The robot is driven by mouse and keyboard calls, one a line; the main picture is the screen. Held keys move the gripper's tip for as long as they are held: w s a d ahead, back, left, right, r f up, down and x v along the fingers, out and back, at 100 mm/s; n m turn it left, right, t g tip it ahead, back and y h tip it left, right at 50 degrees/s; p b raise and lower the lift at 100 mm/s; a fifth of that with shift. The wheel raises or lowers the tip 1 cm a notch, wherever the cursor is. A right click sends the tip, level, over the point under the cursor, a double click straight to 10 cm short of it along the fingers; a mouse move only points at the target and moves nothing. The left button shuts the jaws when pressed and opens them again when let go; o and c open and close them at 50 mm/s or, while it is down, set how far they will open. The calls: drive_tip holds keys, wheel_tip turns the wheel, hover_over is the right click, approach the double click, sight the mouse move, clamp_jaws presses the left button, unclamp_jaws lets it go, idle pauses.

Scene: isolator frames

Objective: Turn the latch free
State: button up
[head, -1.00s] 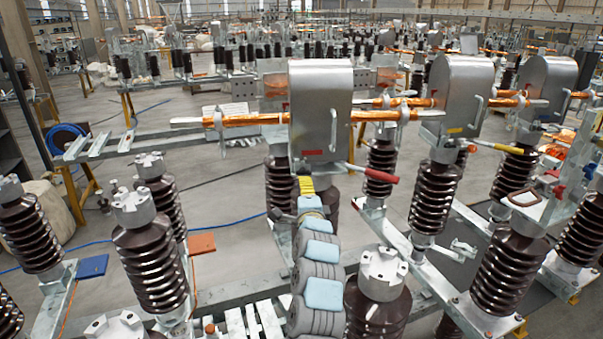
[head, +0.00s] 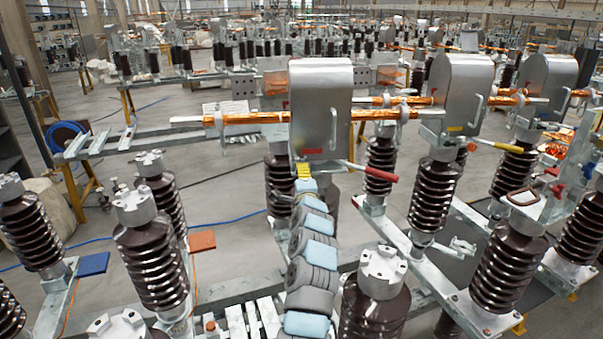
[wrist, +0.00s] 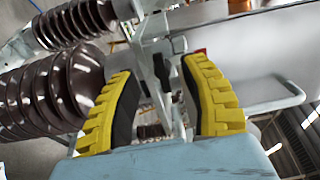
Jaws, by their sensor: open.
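The nearest grey metal housing (head: 320,105) stands on brown ribbed insulators. A lever with a red grip (head: 381,173) sticks out at its lower right; I cannot tell if this is the latch. My gripper (head: 303,170) has yellow fingers and is just below the housing's lower left edge. In the wrist view my gripper (wrist: 160,66) is open, its two fingers spread apart. A grey metal bar with a dark piece (wrist: 161,72) shows between and beyond the fingers; contact is not visible. A small red part shows behind the right finger, mostly hidden.
Two similar housings (head: 462,95) (head: 548,90) stand to the right, one with a yellow-gripped lever (head: 498,146). A copper-coloured bar (head: 250,119) runs left from the nearest housing. Ribbed insulators (head: 150,265) stand at left. A blue pad (head: 93,265) lies at left.

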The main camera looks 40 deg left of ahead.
drive_tip(key=shift+b+x, duration=0.3)
drive_tip(key=shift+x, duration=0.95)
clamp_jaws()
